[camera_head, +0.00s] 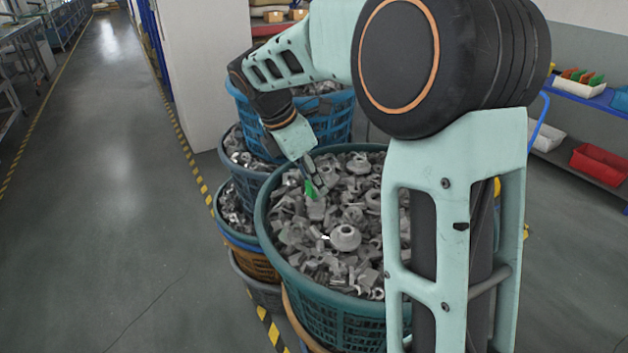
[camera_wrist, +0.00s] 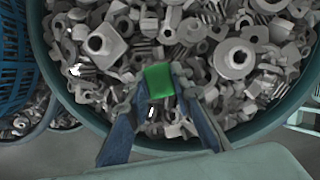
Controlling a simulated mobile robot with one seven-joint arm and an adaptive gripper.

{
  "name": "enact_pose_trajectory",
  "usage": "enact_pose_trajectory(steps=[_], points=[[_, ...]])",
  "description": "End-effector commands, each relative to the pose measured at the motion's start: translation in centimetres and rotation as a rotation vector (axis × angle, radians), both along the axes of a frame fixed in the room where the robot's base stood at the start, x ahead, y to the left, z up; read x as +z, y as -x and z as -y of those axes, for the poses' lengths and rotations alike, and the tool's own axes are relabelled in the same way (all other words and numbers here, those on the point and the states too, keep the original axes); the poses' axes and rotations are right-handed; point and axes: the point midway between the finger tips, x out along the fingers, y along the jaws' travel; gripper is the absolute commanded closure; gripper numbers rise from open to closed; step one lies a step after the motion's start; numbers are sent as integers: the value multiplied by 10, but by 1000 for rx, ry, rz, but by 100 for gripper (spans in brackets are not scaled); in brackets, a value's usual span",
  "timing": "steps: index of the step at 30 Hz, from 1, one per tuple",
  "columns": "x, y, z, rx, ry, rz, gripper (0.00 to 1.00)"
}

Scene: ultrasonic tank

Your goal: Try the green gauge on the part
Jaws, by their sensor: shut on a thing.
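My gripper (camera_head: 311,181) is shut on the green gauge (camera_head: 309,188), over the heap of grey metal parts (camera_head: 350,215) in the teal basket (camera_head: 262,222). In the wrist view the gauge (camera_wrist: 159,80) shows as a green block between the two fingertips of my gripper (camera_wrist: 158,84). Grey parts (camera_wrist: 235,58) of many shapes lie loose around and beneath it, among them flanged rings and nuts. I cannot tell which of them is the part, nor whether the gauge touches any of them.
A blue basket (camera_head: 334,112) with more parts stands behind the teal one, and other stacked baskets stand to its left. Shelves with a red bin (camera_head: 600,163) are at the right. The grey aisle floor (camera_head: 110,180) at the left is clear.

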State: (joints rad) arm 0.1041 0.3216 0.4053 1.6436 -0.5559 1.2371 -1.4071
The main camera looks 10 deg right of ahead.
Motion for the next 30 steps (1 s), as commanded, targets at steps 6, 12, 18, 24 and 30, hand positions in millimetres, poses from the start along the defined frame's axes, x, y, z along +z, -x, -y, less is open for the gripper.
enact_pose_trajectory(steps=[6, 12, 18, 24, 30], points=[[-3, 2, 0, -1, -2, -8, 100], [-2, 2, 0, -1, -1, -9, 100], [5, 2, 0, -1, -1, -9, 100], [13, 1, 0, -1, 0, -5, 100], [21, 1, 0, 0, 0, -3, 100]])
